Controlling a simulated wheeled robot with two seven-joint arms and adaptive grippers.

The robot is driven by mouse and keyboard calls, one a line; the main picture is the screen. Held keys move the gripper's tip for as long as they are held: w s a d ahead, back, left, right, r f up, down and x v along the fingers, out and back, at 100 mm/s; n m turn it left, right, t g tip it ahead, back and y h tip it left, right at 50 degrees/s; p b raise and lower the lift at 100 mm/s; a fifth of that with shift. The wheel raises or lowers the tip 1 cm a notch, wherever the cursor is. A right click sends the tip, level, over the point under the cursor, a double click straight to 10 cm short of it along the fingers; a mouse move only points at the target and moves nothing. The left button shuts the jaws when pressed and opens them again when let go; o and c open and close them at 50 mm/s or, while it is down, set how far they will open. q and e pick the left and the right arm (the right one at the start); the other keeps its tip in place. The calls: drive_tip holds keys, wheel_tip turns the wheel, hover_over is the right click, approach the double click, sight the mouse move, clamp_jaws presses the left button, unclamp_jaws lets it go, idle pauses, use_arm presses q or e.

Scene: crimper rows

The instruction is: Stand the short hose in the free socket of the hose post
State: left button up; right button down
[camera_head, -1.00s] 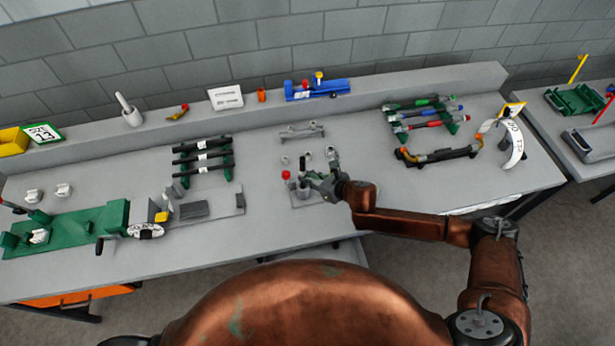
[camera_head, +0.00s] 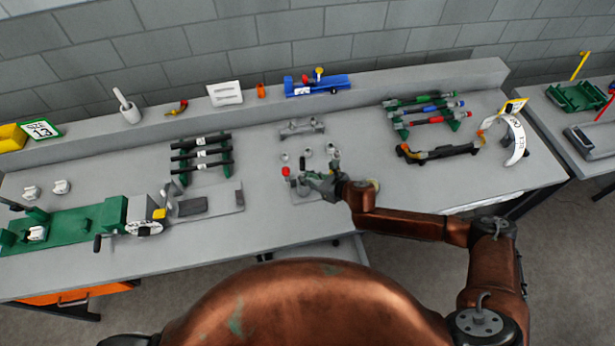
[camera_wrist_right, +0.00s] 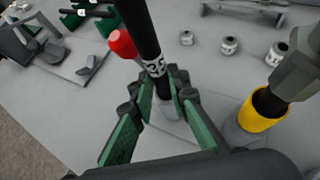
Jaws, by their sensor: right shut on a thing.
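The short hose (camera_wrist_right: 143,35) is black with a white label marked in black, and stands near upright in the right wrist view. My right gripper (camera_wrist_right: 167,88) is shut on it near its lower end, with green fingers on both sides. A grey socket (camera_wrist_right: 166,108) shows right below the hose; I cannot tell whether the hose end is inside it. Beside it, another socket (camera_wrist_right: 238,133) holds a black piece with a yellow collar (camera_wrist_right: 262,112). In the head view my right gripper (camera_head: 312,180) is over the small fittings at mid-table. My left gripper is not in view.
A red-capped piece (camera_head: 285,171) stands just left of the gripper. Several grey fittings (camera_wrist_right: 229,45) stand behind. A rack of black hoses (camera_head: 203,155) is to the left, a rack of coloured hoses (camera_head: 428,112) to the right.

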drive_tip(key=shift+f, duration=0.3)
drive_tip(key=c, duration=1.8)
unclamp_jaws()
drive_tip(key=shift+o, duration=0.2)
drive_tip(key=v, duration=1.2)
